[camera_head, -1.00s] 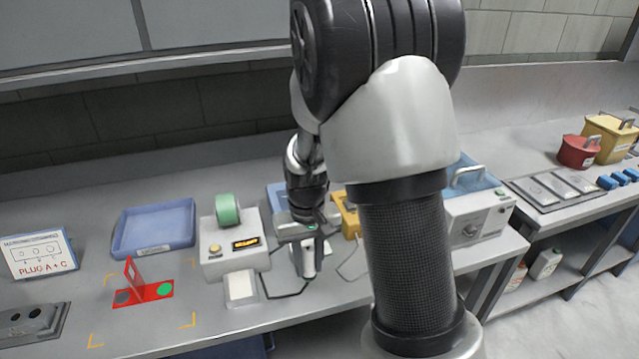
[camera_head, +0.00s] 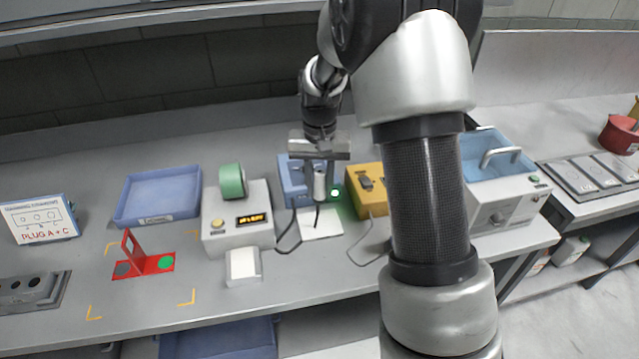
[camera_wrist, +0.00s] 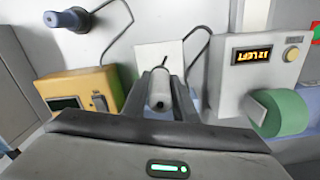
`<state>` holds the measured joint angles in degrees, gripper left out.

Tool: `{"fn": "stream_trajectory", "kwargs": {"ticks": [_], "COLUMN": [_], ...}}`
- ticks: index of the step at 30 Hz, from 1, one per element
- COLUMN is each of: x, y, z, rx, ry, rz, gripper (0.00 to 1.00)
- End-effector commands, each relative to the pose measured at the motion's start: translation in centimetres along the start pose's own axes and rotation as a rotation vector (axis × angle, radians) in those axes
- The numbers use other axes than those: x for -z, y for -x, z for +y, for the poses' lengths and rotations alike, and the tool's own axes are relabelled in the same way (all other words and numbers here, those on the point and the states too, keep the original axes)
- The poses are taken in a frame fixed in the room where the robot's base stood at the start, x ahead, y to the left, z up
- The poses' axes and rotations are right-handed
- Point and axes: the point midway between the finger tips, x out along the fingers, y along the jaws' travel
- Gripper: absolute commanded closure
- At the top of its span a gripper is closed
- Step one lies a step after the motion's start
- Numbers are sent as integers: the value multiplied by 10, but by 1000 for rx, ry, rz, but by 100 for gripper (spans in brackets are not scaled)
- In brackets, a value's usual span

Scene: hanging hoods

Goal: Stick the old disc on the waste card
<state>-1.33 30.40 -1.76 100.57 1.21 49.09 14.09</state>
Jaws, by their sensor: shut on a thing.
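My gripper (camera_head: 319,188) is shut on a pale grey cylindrical tool (camera_head: 319,183), which also shows end-on between the fingers in the wrist view (camera_wrist: 161,90). The tool appears upright in the head view, with a thin dark line below it. A white card (camera_head: 322,226) lies flat on the bench under and in front of the gripper; the wrist view shows it partly behind the tool (camera_wrist: 147,58). A red bracket (camera_head: 146,268) on the left carries a green disc (camera_head: 166,262) and a dark grey disc (camera_head: 122,269). I cannot tell which disc is the old one.
A grey box with a lit display (camera_head: 238,220) and green roll (camera_head: 232,181) stands left of my gripper, a white pad (camera_head: 243,264) before it. A yellow box (camera_head: 367,186) is close on the right. Cables lie nearby. A blue tray (camera_head: 158,198) sits farther left.

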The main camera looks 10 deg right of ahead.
Motion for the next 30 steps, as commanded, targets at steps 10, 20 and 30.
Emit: {"fn": "stream_trajectory", "kwargs": {"ticks": [10,20,30], "x": [0,0,0], "y": [-39,-72,-88], "z": [0,0,0], "rx": [0,0,0], "ry": [0,0,0], "rz": [1,1,1], "gripper": [89,89,89]}}
